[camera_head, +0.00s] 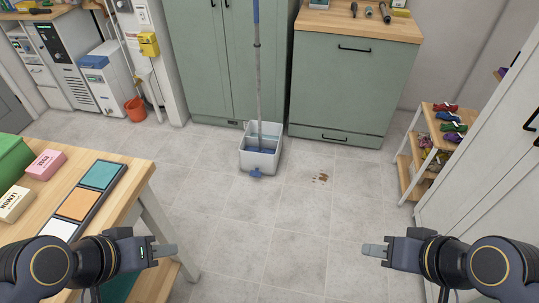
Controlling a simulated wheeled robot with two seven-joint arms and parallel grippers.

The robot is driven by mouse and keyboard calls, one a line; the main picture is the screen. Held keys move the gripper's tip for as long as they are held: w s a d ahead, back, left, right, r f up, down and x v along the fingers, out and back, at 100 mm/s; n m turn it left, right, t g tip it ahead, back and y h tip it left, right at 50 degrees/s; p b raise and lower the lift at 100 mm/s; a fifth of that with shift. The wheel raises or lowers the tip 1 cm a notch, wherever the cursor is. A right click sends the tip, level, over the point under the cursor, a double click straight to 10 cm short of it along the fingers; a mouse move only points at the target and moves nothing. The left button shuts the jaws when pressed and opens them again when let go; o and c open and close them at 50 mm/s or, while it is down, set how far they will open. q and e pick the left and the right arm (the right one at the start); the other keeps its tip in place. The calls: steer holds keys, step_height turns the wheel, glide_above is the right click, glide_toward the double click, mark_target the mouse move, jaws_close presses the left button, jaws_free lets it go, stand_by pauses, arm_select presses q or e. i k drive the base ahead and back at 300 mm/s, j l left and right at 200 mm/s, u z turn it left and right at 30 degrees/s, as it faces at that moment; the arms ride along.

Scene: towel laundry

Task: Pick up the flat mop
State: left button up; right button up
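The flat mop (258,75) stands upright with its long grey and blue pole rising from a grey bucket (246,161) on the tiled floor. The pole leans against or stands in front of the green cabinet; I cannot tell which. The mop's blue head is mostly hidden inside the bucket. My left gripper (166,251) is at the lower left by the table's edge, well short of the mop. My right gripper (374,250) is at the lower right over open floor, also apart from the mop. Both appear empty, but their finger gaps do not show clearly.
A wooden table (125,206) with boxes and coloured tiles fills the lower left. A green cabinet (354,85) stands behind the bucket. Brown stains (321,177) mark the floor to its right. The middle floor is clear.

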mark_target(257, 45)
steer(key=i+l+u, duration=0.1)
steer(key=i, duration=0.2)
steer(key=i+z, duration=0.1)
steer(key=i, duration=0.5)
steer(key=i+j+z, duration=0.1)
steer(key=i, duration=0.45)
steer(key=i+j+z, duration=0.15)
steer(key=i, duration=0.4)
steer(key=i+j+z, duration=0.1)
steer(key=i, duration=0.5)
